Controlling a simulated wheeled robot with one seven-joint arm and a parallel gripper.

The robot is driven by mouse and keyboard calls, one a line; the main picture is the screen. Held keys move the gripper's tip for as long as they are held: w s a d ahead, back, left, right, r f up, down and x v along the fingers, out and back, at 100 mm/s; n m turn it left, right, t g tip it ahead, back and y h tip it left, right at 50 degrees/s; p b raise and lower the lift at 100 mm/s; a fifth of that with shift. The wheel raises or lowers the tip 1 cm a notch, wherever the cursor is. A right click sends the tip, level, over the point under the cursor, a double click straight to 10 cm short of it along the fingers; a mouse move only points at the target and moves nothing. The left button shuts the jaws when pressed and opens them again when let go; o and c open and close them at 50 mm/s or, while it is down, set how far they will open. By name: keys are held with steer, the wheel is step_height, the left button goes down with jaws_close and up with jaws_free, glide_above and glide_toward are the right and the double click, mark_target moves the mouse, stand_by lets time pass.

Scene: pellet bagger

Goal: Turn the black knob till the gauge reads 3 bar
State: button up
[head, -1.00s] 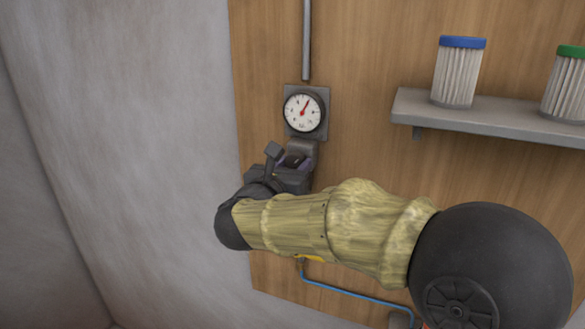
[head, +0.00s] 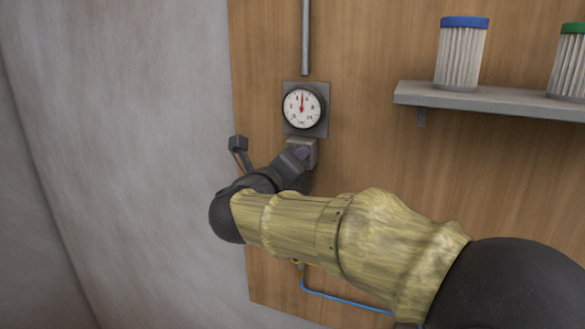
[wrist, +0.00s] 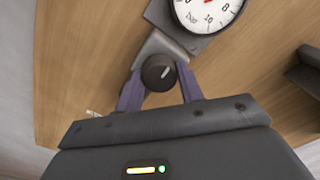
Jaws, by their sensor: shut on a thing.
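The round gauge (head: 302,108) has a white dial and a red needle that points nearly straight up in the head view; its numbers are too small to read there. My gripper (wrist: 160,80) is shut on the knob, one purple finger on each side. In the head view my gripper (head: 299,160) hides the knob.
A grey shelf (head: 490,98) at the right holds a blue-topped filter (head: 462,55) and a green-topped filter (head: 570,60). A grey pipe (head: 306,40) runs above the gauge. A blue hose (head: 340,299) runs low on the wooden panel. A grey wall (head: 120,150) stands at the left.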

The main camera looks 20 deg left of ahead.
steer(key=shift+r+n+p, duration=0.1)
steer(key=shift+n+p, duration=0.6)
steer(key=shift+n, duration=3.3)
steer(key=o, duration=1)
steer(key=s+b, duration=0.1)
steer(key=s, duration=0.4)
steer(key=s+a+b, duration=0.1)
steer(key=s+b, duration=0.1)
steer(key=s, duration=0.4)
steer(key=s+b, duration=0.2)
steer(key=s, duration=0.4)
steer(key=shift+s+a, duration=0.2)
steer(key=shift+s, duration=0.05)
